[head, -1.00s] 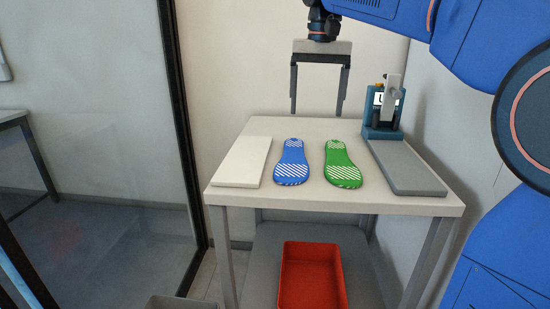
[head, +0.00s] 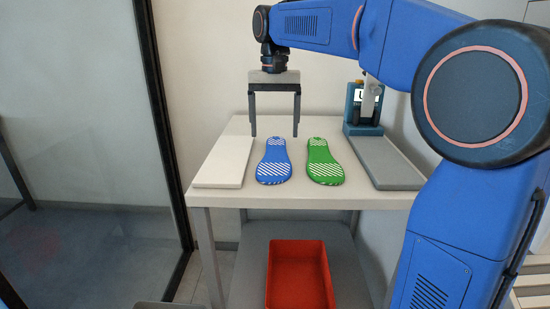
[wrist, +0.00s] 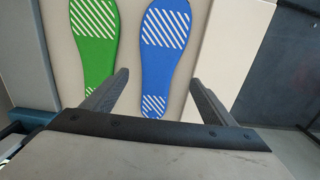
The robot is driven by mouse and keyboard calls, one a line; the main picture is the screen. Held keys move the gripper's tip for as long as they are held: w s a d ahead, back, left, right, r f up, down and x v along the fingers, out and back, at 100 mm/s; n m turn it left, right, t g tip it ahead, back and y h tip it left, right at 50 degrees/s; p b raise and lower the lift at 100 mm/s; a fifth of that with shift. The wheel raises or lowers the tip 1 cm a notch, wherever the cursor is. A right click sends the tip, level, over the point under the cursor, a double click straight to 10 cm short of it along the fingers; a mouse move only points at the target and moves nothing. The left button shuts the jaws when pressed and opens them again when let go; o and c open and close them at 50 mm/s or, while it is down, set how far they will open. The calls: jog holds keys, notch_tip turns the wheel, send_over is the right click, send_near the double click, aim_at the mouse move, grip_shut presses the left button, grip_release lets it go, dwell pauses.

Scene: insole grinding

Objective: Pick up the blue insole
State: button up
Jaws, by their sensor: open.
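The blue insole (head: 274,161) lies flat on the table (head: 300,196), between a white slab and the green insole (head: 324,162). It has white diagonal stripes on both ends. My gripper (head: 274,134) is open and empty, pointing down above the far part of the table, near the blue insole's narrow far end. In the wrist view the blue insole (wrist: 166,50) runs up from between my two open fingers (wrist: 158,84), with the green insole (wrist: 96,40) to its left. My gripper does not appear to touch either insole.
A white slab (head: 222,163) lies at the table's left. At the right a grey tray (head: 388,163) sits before a teal device (head: 362,108) near the wall. A red bin (head: 300,275) stands on the lower shelf. A glass partition (head: 80,110) is at the left.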

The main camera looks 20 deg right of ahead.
aim_at(276, 154)
jog(key=shift+w+d+f, duration=0.15)
jog(key=shift+f, duration=1.65)
jog(key=shift+w+d+f, duration=0.15)
jog(key=shift+f, duration=1.65)
jog(key=shift+c, duration=0.2)
jog(key=c, duration=1.1)
jog(key=shift+r, duration=0.15)
